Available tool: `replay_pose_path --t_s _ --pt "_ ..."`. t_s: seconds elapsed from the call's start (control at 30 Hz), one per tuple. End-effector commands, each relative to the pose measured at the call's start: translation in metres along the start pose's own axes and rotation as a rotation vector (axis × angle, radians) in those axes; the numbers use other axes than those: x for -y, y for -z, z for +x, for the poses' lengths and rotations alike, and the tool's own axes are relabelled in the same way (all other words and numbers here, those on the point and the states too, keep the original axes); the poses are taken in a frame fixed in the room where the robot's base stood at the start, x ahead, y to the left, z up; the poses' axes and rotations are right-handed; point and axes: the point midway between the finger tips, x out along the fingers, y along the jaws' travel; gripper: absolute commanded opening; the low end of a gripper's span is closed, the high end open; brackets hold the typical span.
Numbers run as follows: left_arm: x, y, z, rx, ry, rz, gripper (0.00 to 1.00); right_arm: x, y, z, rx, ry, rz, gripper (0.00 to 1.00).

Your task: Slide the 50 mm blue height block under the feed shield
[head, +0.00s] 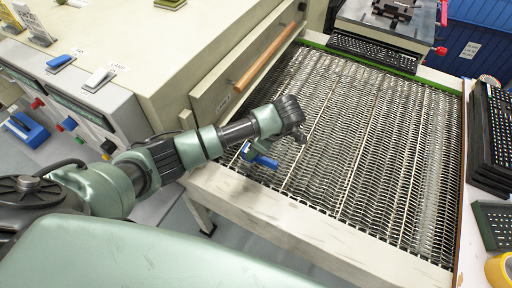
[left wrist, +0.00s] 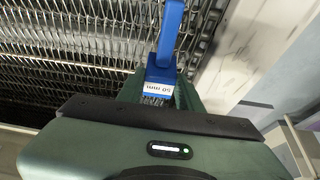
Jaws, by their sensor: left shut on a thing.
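The blue height block (left wrist: 160,72) is between the jaws of my left gripper (left wrist: 158,95) in the left wrist view. Its white label reads 50 mm, and a narrow blue bar extends from it away from the gripper. In the head view the blue block (head: 264,161) shows just below my left gripper (head: 256,148), over the near left part of the wire-mesh belt. A cream panel with a wooden handle (head: 265,55), which looks like the feed shield, stands along the belt's left side, beyond the gripper. Its lower edge is partly hidden by my arm.
The mesh conveyor belt (head: 385,140) is mostly bare, with a cream front rail (head: 270,215). Black keyboards (head: 375,52) lie at its far end, and more stacked panels (head: 493,130) stand at the right. A grey control box (head: 95,105) stands at the left.

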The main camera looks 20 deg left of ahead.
Motion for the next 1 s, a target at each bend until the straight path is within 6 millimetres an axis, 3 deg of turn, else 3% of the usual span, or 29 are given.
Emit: replay_pose_path --t_s 0.13,1.0 --pt "0.001 -0.005 0.019 0.001 0.002 0.001 0.00 -0.001 0.000 0.015 -0.001 -0.001 0.000 0.36" --pt "0.001 0.078 0.052 0.000 0.001 -0.001 0.00 -0.002 0.002 0.013 -0.005 -0.002 -0.001 0.36"
